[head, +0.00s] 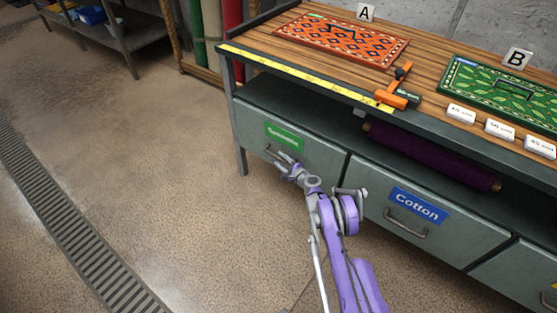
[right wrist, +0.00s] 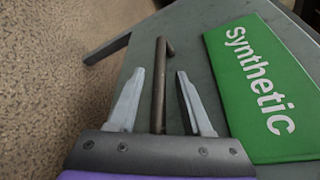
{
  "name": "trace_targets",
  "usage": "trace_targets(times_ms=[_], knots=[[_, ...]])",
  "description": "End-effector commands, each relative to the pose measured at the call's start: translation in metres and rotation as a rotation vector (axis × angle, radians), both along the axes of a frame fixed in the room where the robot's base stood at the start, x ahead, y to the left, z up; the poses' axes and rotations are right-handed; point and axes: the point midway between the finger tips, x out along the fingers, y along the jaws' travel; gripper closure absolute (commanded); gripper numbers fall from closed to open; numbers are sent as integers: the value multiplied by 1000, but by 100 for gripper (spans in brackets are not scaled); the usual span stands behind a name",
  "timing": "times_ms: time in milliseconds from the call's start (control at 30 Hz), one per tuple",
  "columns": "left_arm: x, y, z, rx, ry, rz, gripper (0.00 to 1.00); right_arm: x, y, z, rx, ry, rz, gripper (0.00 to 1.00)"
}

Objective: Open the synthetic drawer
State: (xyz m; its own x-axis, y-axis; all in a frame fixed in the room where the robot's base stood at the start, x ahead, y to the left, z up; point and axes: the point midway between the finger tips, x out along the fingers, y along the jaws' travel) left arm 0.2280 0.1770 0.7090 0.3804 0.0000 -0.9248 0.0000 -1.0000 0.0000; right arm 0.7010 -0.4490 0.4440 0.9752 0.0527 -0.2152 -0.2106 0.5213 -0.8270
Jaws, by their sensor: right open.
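The synthetic drawer (head: 325,160) is the left grey drawer under the workbench and looks shut. Its green label (head: 284,136) reads "Synthetic" in the right wrist view (right wrist: 262,85). Its bar handle (right wrist: 160,85) lies between the two open fingers of my right gripper (right wrist: 163,100); I cannot tell whether either finger touches it. In the head view my right gripper (head: 284,165) is at the drawer front, just below the label, and covers part of the handle. My left gripper is not in view.
The cotton drawer (head: 455,237) with a blue label is to the right, shut. On the bench top (head: 425,75) are an orange rug (head: 340,38), a green rug (head: 505,92), an orange tool (head: 398,97) and white blocks. A purple roll (head: 430,157) lies on the shelf.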

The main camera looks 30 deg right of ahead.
Motion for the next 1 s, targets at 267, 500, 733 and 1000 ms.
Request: trace_targets(times_ms=[267,500,733,1000], knots=[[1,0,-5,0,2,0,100,18,1,-4,0,-1,1,50],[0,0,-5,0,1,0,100,18,1,-3,0,0,0,54],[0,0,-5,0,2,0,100,18,1,-3,0,0,0,95],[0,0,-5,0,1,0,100,17,1,-3,0,0,0,100]])
